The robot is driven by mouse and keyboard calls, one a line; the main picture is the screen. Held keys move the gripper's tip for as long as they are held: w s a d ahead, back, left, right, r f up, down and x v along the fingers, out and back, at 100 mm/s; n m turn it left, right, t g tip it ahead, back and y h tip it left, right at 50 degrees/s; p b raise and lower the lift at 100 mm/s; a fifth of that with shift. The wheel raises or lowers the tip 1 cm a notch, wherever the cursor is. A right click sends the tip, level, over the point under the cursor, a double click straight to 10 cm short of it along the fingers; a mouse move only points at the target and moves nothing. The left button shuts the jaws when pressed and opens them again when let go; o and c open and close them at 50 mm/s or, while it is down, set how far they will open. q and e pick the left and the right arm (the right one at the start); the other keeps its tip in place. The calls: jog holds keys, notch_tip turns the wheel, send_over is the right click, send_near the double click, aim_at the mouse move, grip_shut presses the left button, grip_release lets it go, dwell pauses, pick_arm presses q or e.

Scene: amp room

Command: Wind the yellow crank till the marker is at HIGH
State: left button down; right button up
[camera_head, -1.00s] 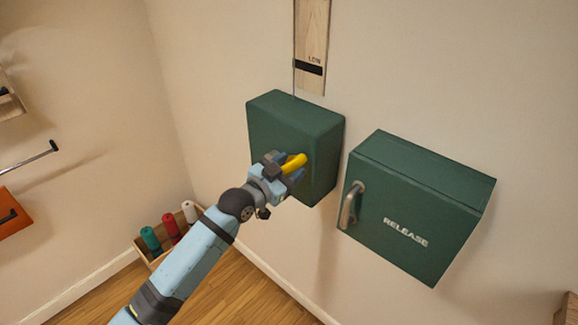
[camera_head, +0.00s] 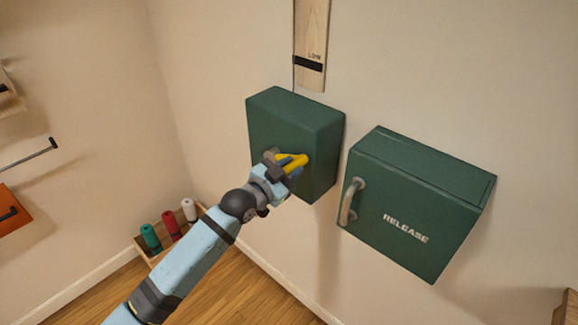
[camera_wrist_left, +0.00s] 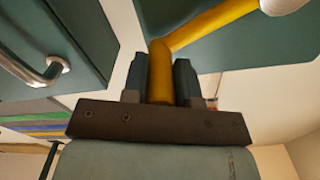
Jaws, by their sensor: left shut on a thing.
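The yellow crank (camera_head: 292,161) sticks out from the front of a green box (camera_head: 297,120) on the wall. My left gripper (camera_head: 284,164) is shut on the crank's handle. The left wrist view shows the yellow handle (camera_wrist_left: 161,75) between both fingers, with the crank arm running up to the right. The strip's top is cut off, and no HIGH label shows. My right gripper is not in view.
A green cabinet (camera_head: 415,205) marked RELEASE, with a metal handle (camera_head: 350,201), hangs close to the right of the crank box. A wooden tray (camera_head: 152,252) with green, red and white rolls is on the lower left. Metal hooks (camera_head: 30,156) stick out at far left.

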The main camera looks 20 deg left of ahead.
pick_arm(q)
jog(key=shift+s+d+f+m, duration=0.15)
jog(key=shift+f+m, duration=0.25)
jog(key=shift+f, duration=0.2)
jog(key=w+a+f+m+b, duration=0.1)
jog(key=a+f+m+b, duration=0.1)
jog(key=f+m, duration=0.5)
jog(key=w+a+f+m+b, duration=0.1)
jog(key=a+f+m+b, duration=0.2)
jog(key=f+m+b, duration=0.2)
notch_tip(320, 180, down, 2)
jog(key=m, duration=0.4)
jog(key=shift+f, duration=0.2)
jog(key=c, duration=0.9)
grip_release()
jog(key=shift+w+a, duration=0.1)
jog(key=shift+r, duration=0.1)
